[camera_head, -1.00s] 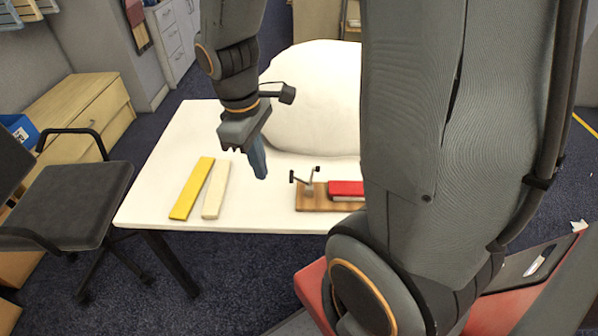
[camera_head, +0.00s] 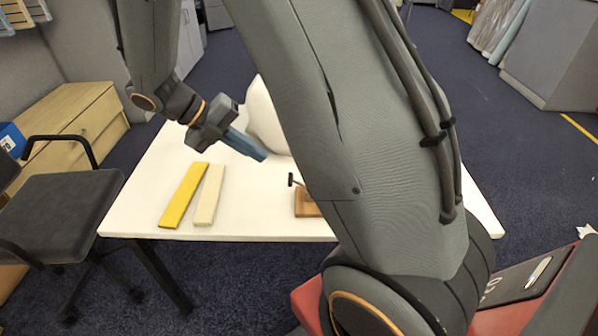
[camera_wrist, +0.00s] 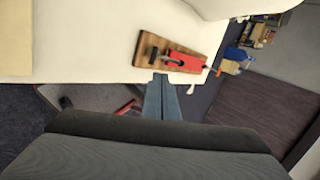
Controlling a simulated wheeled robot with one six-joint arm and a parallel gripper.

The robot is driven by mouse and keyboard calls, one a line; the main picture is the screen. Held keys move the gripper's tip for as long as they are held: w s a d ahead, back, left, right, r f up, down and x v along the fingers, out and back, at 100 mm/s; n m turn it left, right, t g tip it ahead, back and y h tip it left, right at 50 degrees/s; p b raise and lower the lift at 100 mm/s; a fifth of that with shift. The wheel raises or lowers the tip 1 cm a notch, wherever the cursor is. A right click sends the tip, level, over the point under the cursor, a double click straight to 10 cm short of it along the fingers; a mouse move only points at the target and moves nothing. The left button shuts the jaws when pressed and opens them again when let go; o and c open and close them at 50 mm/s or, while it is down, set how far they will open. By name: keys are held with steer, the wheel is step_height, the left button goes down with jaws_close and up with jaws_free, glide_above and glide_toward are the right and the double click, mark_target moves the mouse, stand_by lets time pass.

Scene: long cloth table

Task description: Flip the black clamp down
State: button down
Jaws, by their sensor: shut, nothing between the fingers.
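The clamp fixture is a wooden base (camera_head: 305,206) on the table, partly hidden behind my arm in the head view. The black-tipped clamp (camera_head: 292,181) stands up at its left end. In the wrist view the wooden base (camera_wrist: 143,46), the dark clamp (camera_wrist: 153,53) and a red block (camera_wrist: 187,62) on the base all show. My gripper (camera_head: 262,156) is shut and empty, in the air above and left of the clamp in the head view. In the wrist view the fingers (camera_wrist: 161,78) point at the base's near edge; I cannot tell whether they touch.
A yellow bar (camera_head: 184,196) and a cream bar (camera_head: 209,196) lie on the white table (camera_head: 135,213) at the left. A big white rounded object (camera_head: 262,120) stands behind. A black chair (camera_head: 62,205) is left of the table. The table's front strip is clear.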

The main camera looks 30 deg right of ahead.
steer(key=d+r+p+x, duration=0.1)
steer(key=p+x, duration=0.1)
steer(key=x, duration=1.1)
steer(key=shift+s+d+r, duration=0.2)
steer(key=shift+s+d, duration=0.15)
steer(key=shift+d, duration=0.05)
steer(key=shift+r+p, duration=0.15)
steer(key=shift+p, duration=0.15)
